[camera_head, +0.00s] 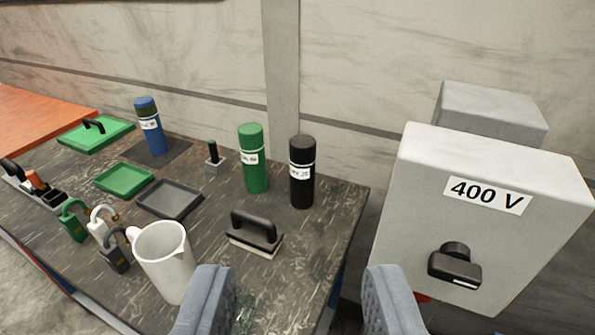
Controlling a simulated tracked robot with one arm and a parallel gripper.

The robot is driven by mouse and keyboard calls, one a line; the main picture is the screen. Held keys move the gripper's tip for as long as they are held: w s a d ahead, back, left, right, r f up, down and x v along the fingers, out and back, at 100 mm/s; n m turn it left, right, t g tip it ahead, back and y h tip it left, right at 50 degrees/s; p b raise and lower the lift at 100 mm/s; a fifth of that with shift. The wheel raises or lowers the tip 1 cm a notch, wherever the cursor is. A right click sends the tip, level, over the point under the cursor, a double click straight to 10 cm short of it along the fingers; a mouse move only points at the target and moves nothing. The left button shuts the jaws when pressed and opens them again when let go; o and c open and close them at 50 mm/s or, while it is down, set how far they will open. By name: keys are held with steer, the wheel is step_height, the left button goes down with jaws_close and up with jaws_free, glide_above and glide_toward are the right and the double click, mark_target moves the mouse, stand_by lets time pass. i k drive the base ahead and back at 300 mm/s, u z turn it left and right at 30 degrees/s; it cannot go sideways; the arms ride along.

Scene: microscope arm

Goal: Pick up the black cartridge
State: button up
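The black cartridge (302,172) stands upright on the dark tabletop (335,215), near its right edge, with a white label on its side. A green cartridge (254,158) stands just to its left, apart from it.
A black-handled block (255,235) and a white pitcher (166,262) stand in front of the cartridges. Green (124,179) and grey (169,199) trays and several padlocks lie to the left. A grey 400 V box (480,220) with a black knob stands right of the table.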

mark_target(302, 148)
steer(key=i, duration=0.95)
steer(key=z, duration=0.05)
